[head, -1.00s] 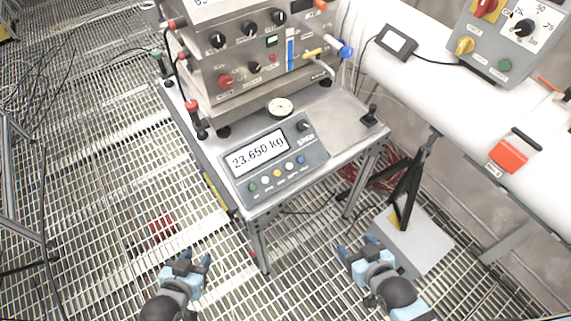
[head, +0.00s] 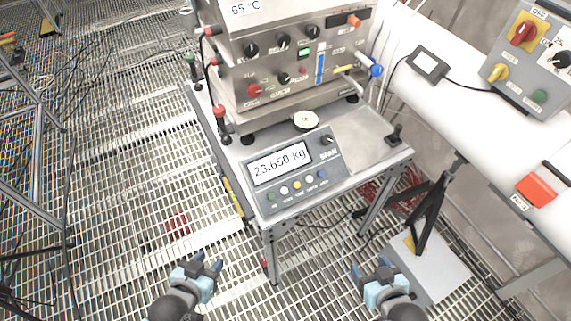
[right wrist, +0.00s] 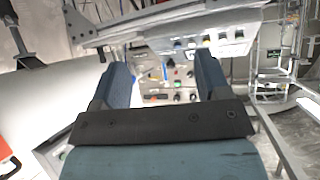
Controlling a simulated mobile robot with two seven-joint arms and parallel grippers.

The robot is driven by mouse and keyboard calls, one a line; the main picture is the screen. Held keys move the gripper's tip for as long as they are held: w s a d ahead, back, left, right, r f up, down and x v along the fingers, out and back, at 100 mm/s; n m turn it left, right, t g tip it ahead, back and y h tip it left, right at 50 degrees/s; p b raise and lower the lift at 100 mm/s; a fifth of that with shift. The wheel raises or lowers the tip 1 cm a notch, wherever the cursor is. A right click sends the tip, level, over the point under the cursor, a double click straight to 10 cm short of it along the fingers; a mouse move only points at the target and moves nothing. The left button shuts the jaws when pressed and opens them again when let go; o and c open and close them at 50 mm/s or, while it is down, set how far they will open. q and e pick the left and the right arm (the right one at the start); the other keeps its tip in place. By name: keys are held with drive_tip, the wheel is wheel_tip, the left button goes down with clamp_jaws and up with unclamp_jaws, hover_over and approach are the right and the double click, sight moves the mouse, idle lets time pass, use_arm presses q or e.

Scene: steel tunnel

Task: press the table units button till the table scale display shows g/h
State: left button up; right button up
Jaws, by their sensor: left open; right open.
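The table scale (head: 291,171) sits at the front of the steel table (head: 356,150). Its display (head: 280,163) reads 23.650 kg. Below the display is a row of buttons: green, white, yellow (head: 297,185), white and blue; their labels are too small to read surely. My left gripper (head: 207,266) is open and empty, low in front of the table and left of its front leg. My right gripper (head: 371,267) is open and empty, low in front of the table on the right. In the right wrist view its two fingers (right wrist: 163,82) stand apart with nothing between them.
An instrument cabinet (head: 290,65) with knobs stands behind the scale. A red-knobbed post (head: 219,118) and a black-knobbed post (head: 394,134) stand at the table's sides. A large white pipe (head: 455,110) runs along the right. A black stand (head: 433,210) is right of the table.

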idle(0.5)
clamp_jaws()
idle(1.6)
drive_tip(key=n+t+b, duration=0.2)
drive_tip(key=n+b, duration=0.2)
approach(309, 179)
drive_tip(key=s+d, duration=0.6)
drive_tip(key=w+a+r+n+t+y+b, duration=0.1)
drive_tip(key=w+a+r+n+t+b, duration=0.15)
drive_tip(key=w+a+r, duration=0.45)
drive_tip(key=shift+n, duration=0.35)
drive_tip(key=w+f+b, duration=0.3)
drive_tip(key=f+b, duration=0.1)
drive_tip(key=f, duration=0.1)
drive_tip(key=w+f+b, duration=0.2)
drive_tip(key=f+b, duration=0.1)
drive_tip(key=shift+w+a, duration=0.15)
drive_tip(key=shift+w, duration=0.15)
drive_tip(key=shift+w+f, duration=0.1)
drive_tip(key=shift+w, duration=0.05)
